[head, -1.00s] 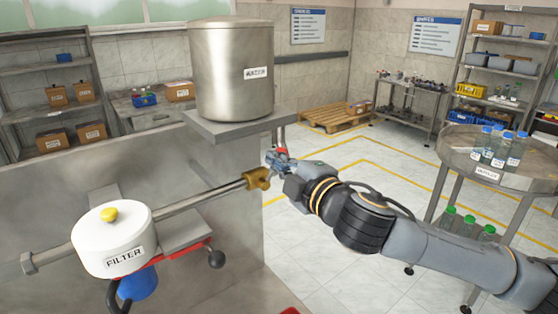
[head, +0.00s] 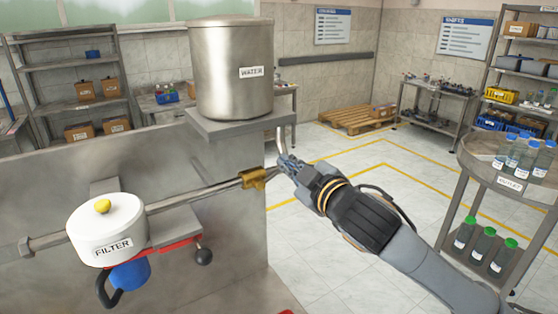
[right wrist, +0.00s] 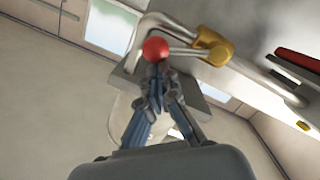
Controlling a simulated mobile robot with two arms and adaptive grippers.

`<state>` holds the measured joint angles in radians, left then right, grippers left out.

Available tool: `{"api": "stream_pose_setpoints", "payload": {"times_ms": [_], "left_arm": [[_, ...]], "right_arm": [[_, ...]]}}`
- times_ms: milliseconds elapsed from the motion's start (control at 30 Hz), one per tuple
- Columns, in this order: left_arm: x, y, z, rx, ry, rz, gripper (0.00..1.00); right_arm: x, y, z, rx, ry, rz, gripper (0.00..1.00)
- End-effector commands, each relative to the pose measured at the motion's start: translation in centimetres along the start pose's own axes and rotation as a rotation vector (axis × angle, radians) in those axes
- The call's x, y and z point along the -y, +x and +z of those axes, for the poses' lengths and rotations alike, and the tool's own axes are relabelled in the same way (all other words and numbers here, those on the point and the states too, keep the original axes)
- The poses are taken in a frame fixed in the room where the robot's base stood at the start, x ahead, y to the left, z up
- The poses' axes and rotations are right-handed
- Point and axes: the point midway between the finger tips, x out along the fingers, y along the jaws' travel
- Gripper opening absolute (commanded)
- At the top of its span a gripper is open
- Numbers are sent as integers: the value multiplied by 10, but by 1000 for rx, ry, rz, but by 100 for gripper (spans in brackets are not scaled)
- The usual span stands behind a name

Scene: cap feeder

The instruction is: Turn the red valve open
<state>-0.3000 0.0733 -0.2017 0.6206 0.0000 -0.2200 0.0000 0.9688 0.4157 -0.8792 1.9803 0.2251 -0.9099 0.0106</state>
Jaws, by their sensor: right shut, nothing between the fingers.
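The valve has a brass body (head: 253,179) on the pipe between the filter and the tank. It also shows in the right wrist view (right wrist: 214,46), where a thin lever runs from it to a red ball knob (right wrist: 155,49). The knob is hidden in the head view. My right gripper (head: 288,164) is just right of the brass body, shut and empty. In the right wrist view its fingertips (right wrist: 156,78) are right by the red knob; I cannot tell whether they touch it. My left gripper is not in view.
A white filter (head: 105,230) with a yellow top knob and a red, black-ended handle (head: 180,246) sits at the left. A round table (head: 478,165) with bottles is at the right. Floor behind my arm is clear.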

Motion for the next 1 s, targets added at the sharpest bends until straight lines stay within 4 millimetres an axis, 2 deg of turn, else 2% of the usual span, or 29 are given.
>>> {"api": "stream_pose_setpoints", "payload": {"times_ms": [267,500,1000], "left_arm": [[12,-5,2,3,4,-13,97],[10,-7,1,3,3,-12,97],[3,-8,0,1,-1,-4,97]], "right_arm": [[1,2,15,0,223,-24,0],[2,2,23,0,346,-35,0],[4,3,27,-1,412,-42,0]]}}
